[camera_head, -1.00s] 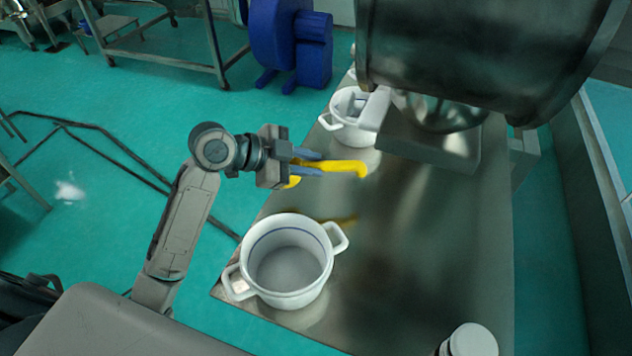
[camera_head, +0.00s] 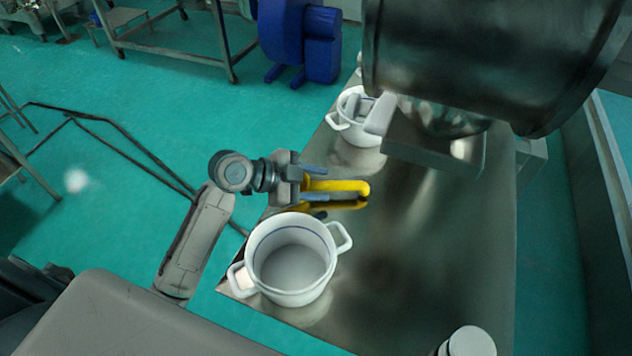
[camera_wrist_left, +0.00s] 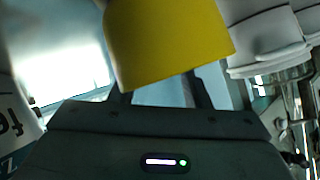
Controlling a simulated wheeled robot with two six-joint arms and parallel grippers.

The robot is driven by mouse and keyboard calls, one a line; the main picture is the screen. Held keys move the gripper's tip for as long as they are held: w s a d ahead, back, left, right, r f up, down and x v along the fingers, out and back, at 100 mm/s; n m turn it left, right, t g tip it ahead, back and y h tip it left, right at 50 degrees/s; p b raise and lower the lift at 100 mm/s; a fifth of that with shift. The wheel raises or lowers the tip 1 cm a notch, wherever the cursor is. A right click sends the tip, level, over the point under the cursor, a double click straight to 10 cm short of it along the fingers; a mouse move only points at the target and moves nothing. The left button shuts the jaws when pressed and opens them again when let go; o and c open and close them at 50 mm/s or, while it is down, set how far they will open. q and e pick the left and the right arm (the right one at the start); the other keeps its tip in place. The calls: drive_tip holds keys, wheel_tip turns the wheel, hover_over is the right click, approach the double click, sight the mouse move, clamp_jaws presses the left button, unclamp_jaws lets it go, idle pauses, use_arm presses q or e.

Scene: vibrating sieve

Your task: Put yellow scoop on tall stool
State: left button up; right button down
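My left gripper (camera_head: 318,184) is shut on the yellow scoop (camera_head: 345,186), just above or touching the steel tabletop (camera_head: 420,230); the scoop's dark yellow reflection lies right under it. In the left wrist view the yellow scoop (camera_wrist_left: 170,40) fills the top middle and hides most of the fingers. My right gripper is not in view. I cannot make out a separate tall stool; the steel surface with pots is the only support near the scoop.
A white two-handled pot (camera_head: 291,262) stands close in front of the gripper. Another white pot (camera_head: 354,132) stands farther back. A large steel drum (camera_head: 480,60) overhangs the back. The middle of the tabletop is clear.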

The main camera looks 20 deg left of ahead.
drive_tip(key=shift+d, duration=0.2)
use_arm(q)
drive_tip(key=shift+r, duration=0.2)
drive_tip(key=shift+s+a, duration=0.1)
drive_tip(key=shift+a, duration=0.1)
drive_tip(key=b+v, duration=0.2)
drive_tip(key=v, duration=0.4)
drive_tip(key=shift+s+a+r, duration=0.1)
drive_tip(key=shift+s+a, duration=0.1)
drive_tip(key=v, duration=0.4)
drive_tip(key=shift+s+a+r+b, duration=0.2)
drive_tip(key=shift+a+r+b, duration=0.1)
drive_tip(key=shift+b, duration=0.1)
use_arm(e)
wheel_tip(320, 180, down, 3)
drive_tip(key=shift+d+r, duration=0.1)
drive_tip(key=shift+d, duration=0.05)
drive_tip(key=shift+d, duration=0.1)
